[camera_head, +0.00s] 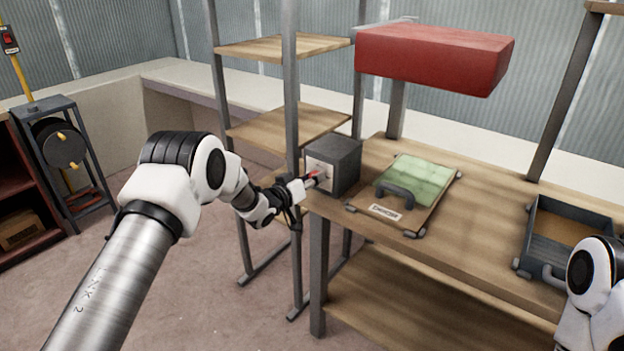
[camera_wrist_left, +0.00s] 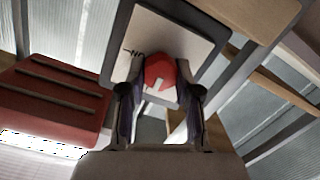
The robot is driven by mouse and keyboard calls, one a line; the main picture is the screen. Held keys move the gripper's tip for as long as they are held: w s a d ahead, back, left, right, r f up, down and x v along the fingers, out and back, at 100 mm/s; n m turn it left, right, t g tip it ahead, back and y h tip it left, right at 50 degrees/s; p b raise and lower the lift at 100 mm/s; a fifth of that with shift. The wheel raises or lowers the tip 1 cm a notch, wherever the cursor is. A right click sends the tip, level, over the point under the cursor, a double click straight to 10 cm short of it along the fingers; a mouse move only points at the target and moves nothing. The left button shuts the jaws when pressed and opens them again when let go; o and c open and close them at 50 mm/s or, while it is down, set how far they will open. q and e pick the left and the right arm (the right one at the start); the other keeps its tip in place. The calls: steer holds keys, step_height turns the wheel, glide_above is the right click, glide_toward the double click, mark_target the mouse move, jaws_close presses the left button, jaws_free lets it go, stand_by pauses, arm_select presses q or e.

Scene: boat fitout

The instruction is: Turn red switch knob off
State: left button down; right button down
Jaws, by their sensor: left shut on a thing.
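The red switch knob (camera_wrist_left: 160,72) sits on the pale front plate (camera_wrist_left: 190,35) of a dark grey box (camera_head: 343,160). The box stands on the left end of the wooden workbench. In the head view only a little of the red knob (camera_head: 314,175) shows beside the fingers. My left gripper (camera_head: 308,182) reaches the box's front and is shut on the knob, with a finger on each side of it in the left wrist view (camera_wrist_left: 160,95). A white mark shows on the knob. Of my right arm, a part shows at the lower right, but its gripper is out of view.
A hinged panel (camera_head: 366,213) with a dark handle and a green pad lies right of the box. A grey tray (camera_head: 558,243) stands farther right. A red block (camera_head: 435,55) hangs above the bench. Shelf posts (camera_head: 291,120) stand close behind my left wrist.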

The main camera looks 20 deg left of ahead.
stand_by(0.3)
arm_select(q)
steer(key=c, duration=0.8)
jaws_free()
steer(key=v, duration=1.2)
